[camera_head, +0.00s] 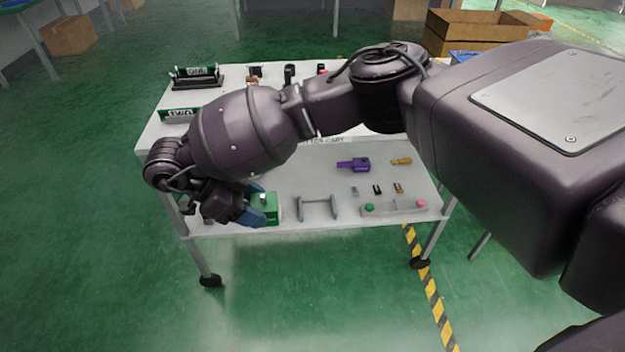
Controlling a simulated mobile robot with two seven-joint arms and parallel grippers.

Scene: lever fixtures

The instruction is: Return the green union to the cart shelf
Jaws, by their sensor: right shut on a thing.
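The green union (269,209) is a small green block with a pale top, at the front left of the cart's lower shelf (330,235). My right gripper (262,203), with blue fingers, is shut on the green union from its left side. The union is at or just over the shelf surface; I cannot tell whether it touches. My right arm crosses over the cart and hides part of the upper shelf (150,138) and the left part of the lower shelf. My left gripper does not show.
A grey bracket (317,208) stands just right of the union. Further right are a purple part (353,164), a bar with green and pink ends (395,209) and several small parts. Dark fixtures stand on the upper shelf. A brown crate (475,28) is at the back right.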

